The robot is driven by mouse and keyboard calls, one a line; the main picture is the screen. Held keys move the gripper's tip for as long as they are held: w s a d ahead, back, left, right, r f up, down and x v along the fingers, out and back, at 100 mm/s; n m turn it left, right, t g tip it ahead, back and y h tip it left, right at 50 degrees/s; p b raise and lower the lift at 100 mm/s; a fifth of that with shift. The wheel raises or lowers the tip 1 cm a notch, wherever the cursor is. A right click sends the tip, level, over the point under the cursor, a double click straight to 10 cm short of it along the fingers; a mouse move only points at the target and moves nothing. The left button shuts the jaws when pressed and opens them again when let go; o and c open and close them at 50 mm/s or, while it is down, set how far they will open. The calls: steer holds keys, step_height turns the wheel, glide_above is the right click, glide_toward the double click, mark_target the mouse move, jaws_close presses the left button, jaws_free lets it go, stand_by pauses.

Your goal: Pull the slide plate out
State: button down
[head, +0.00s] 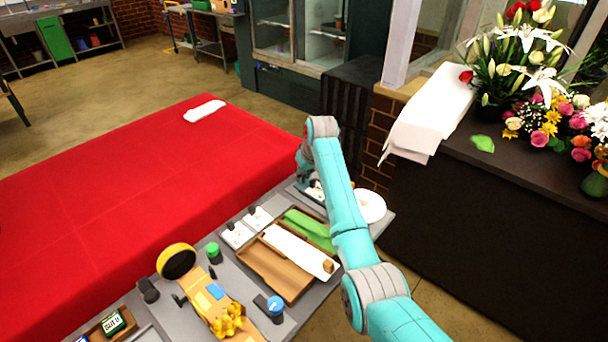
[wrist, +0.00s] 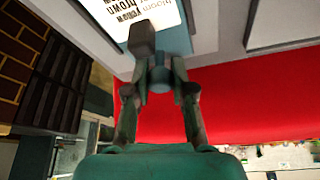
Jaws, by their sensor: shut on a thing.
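In the wrist view my gripper (wrist: 160,88) is shut on a small grey knob (wrist: 142,38). A pale panel with printed text (wrist: 148,15) lies just beyond the knob. I cannot tell for certain whether this knob belongs to the slide plate. In the head view my gripper (head: 309,186) is low at the far right end of the grey table, beside a small device there, and my arm partly hides both. A white plate with a small wooden block (head: 328,266) on its near end lies in the wooden tray, apart from my gripper.
The wooden tray (head: 262,268) also holds a green strip (head: 309,230). A round white dish (head: 370,206) stands right of my arm. Two white pads (head: 238,235), a yellow-rimmed round thing (head: 177,261) and a green-capped jar (head: 213,253) share the grey table. A red-covered table (head: 130,175) lies behind.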

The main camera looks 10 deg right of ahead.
steer(key=c, duration=1)
jaws_free()
steer(key=shift+r, duration=0.15)
steer(key=v, duration=1.1)
steer(key=shift+s+d+r, duration=0.1)
steer(key=shift+s+r, duration=0.1)
steer(key=shift+r, duration=0.1)
